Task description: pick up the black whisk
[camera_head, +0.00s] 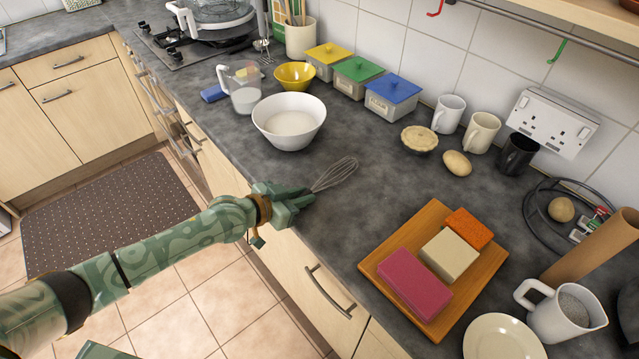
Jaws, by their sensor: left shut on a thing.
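The whisk (336,174) has grey wire loops that point up and to the right, over the counter's front part. Its handle end is at my left gripper (301,196), which is shut on it near the counter's front edge. The gripper's fingers hide most of the handle, so its colour is hard to tell. I cannot tell whether the wires touch the counter. My right gripper is not in view.
A white bowl (289,137) stands behind the gripper. A wooden tray (376,262) with several blocks lies to the right. The counter right of the whisk is clear.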

